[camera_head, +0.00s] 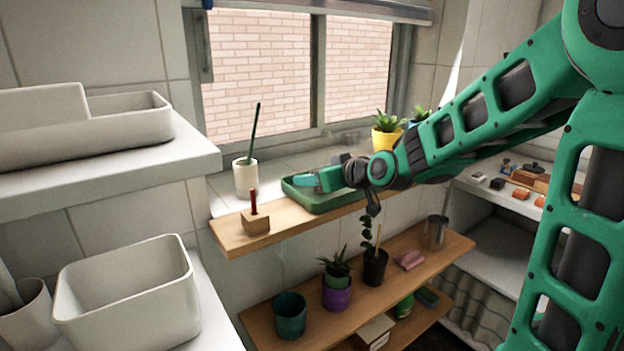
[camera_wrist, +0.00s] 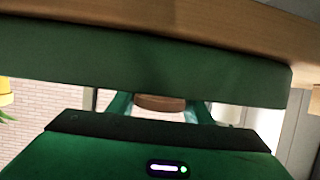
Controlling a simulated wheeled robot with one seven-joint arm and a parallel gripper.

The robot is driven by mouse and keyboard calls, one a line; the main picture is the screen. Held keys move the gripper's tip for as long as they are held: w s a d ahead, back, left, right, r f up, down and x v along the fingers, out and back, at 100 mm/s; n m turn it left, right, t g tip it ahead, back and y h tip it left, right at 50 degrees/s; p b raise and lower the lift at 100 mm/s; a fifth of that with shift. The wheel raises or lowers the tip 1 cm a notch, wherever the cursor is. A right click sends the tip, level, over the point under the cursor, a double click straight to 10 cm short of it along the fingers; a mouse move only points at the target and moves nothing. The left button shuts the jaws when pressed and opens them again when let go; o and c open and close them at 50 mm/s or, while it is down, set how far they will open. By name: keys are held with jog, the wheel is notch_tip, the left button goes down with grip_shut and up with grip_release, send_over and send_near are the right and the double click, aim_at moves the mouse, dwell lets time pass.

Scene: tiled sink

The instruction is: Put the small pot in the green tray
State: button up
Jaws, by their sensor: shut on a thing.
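The green tray (camera_head: 325,205) lies on the upper wooden shelf below the window. My gripper (camera_head: 306,181) reaches over the tray from the right, low against it. In the wrist view, my gripper's fingers (camera_wrist: 160,108) are closed on both sides of a small brown object (camera_wrist: 160,103), which looks like the small pot. The wall of the tray (camera_wrist: 150,65) hides part of the pot and fingertips. The pot cannot be made out in the head view, and whether it touches the tray floor cannot be told.
A wooden block with a red stick (camera_head: 255,218) stands left of the tray. A white cup (camera_head: 246,178) and a yellow plant pot (camera_head: 386,137) stand on the sill. Potted plants (camera_head: 337,288) stand on the lower shelf (camera_head: 425,255). White basins (camera_head: 125,295) are at left.

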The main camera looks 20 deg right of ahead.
jog(key=o, duration=1.1)
jog(key=shift+f, duration=0.1)
jog(key=shift+c, duration=0.2)
jog(key=v, duration=1.2)
